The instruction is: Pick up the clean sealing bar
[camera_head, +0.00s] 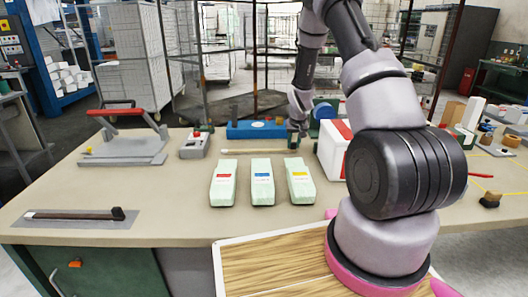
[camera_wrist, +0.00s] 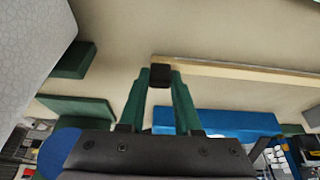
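A long pale sealing bar (camera_head: 248,151) lies across the back of the workbench, in front of a blue device. In the wrist view the clean-looking bar (camera_wrist: 230,69) runs to the right from its black end block (camera_wrist: 160,76). My gripper (camera_head: 296,140) is over the bar's right end in the head view. In the wrist view its green fingers (camera_wrist: 161,80) are on both sides of the black block with no clear gap, so it looks shut on it. A second, dark brown bar (camera_head: 70,215) with a black end lies on a grey mat at the front left.
The blue device (camera_head: 256,130) is close behind the bar. Three pale green packs (camera_head: 262,183) stand in front of it. A white box (camera_head: 331,152) is right of my gripper. A press with a red handle (camera_head: 122,140) and a grey control box (camera_head: 196,146) are at left.

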